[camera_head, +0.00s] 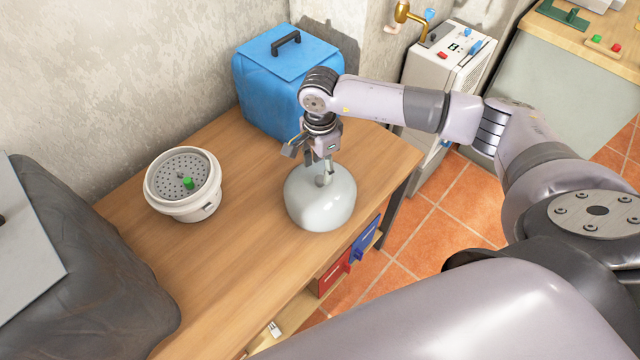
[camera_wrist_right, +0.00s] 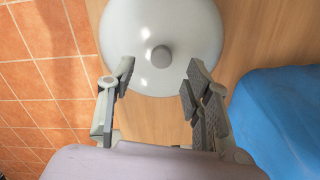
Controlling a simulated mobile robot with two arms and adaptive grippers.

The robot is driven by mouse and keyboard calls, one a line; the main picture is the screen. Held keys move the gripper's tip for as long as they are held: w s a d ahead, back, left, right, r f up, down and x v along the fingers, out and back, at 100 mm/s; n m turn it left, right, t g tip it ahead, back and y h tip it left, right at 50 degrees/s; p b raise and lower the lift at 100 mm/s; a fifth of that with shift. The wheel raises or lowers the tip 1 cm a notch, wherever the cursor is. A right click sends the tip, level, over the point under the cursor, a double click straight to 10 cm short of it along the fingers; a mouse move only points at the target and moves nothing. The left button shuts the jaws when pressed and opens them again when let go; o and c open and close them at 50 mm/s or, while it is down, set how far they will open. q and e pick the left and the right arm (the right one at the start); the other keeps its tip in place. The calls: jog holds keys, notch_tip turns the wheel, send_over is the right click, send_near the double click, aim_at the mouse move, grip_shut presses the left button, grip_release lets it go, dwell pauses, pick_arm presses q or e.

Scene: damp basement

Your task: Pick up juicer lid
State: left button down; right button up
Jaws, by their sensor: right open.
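The juicer lid (camera_head: 318,205) is a pale, glossy, translucent dome with a small grey knob (camera_head: 323,181) on top. It sits on the wooden table near its right front edge. In the right wrist view the lid (camera_wrist_right: 130,30) fills the top middle, with its round knob (camera_wrist_right: 162,56) near the fingertips. My right gripper (camera_head: 319,166) is above the lid, pointing down. In the wrist view its two fingers (camera_wrist_right: 160,72) are apart, with a gap between them and nothing held. The juicer base (camera_head: 183,182), white with a perforated grey top and green knob, stands left. My left gripper is not in view.
A blue box (camera_head: 265,95) with a black handle stands behind my right gripper, against the wall. A dark covered object (camera_head: 95,270) fills the table's left end. Red (camera_head: 333,276) and blue bins sit below the front edge. Table (camera_head: 235,245) between juicer base and lid is clear.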

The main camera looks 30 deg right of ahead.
aim_at(320, 178)
notch_tip(320, 178, down, 4)
jog(key=shift+w+f+p, duration=0.1)
jog(key=shift+p, duration=1)
jog(key=shift+d+f, duration=0.1)
jog(key=shift+f, duration=0.5)
jog(key=shift+c, duration=0.5)
grip_shut()
